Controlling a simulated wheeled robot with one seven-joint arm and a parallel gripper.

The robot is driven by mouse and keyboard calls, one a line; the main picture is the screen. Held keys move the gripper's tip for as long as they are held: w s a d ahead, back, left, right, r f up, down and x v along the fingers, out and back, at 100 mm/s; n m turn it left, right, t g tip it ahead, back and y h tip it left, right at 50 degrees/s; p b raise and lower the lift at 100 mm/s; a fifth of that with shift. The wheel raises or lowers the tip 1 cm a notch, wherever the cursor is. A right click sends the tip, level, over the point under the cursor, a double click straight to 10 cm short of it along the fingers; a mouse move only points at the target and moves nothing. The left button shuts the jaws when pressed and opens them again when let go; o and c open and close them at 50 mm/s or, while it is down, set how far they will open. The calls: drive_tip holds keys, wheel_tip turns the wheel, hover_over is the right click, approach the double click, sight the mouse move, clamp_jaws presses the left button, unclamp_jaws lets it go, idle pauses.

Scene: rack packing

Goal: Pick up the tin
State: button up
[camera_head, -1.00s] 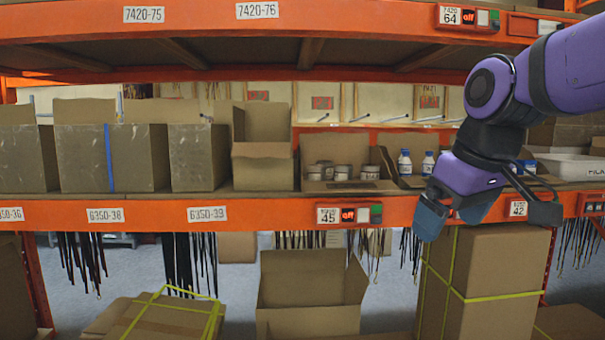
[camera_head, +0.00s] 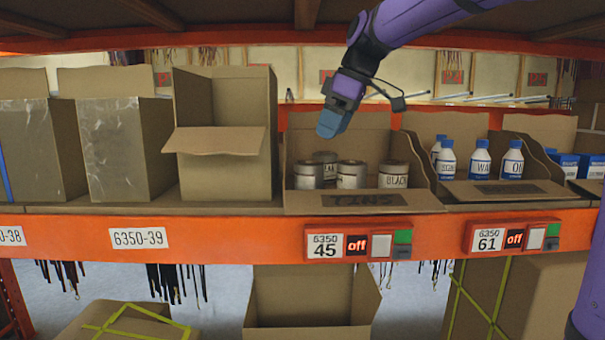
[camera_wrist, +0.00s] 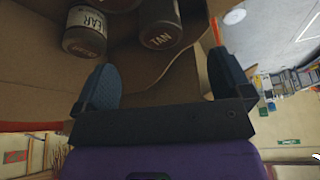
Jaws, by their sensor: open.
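Several tins stand in an open cardboard bin (camera_head: 365,203) on the shelf. My gripper (camera_head: 329,128) is above the bin, over the tins, and touches none. In the wrist view its two blue fingers (camera_wrist: 163,82) are spread apart with nothing between them. Beyond them lie a tin reading "TAN" (camera_wrist: 160,35) and a tin ending in "EAR" (camera_wrist: 85,32). Their outer parts are cut off by the frame.
A tall open carton (camera_head: 228,160) stands left of the bin. A bin of blue and white bottles (camera_head: 480,160) stands to the right. The orange shelf edge (camera_head: 200,235) runs in front, and another shelf (camera_head: 120,40) hangs above.

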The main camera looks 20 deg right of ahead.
sight(312, 162)
drive_tip(key=x, duration=0.5)
drive_tip(key=shift+w+a+f, duration=0.2)
drive_tip(key=shift+w+f, duration=0.05)
drive_tip(key=shift+w, duration=0.2)
drive_tip(key=shift+a+x, duration=0.15)
drive_tip(key=shift+x, duration=1.1)
drive_tip(key=shift+a+x, duration=0.2)
drive_tip(key=shift+x, duration=1.1)
drive_tip(key=shift+r, duration=0.2)
drive_tip(key=c, duration=1)
drive_tip(key=shift+c, duration=0.2)
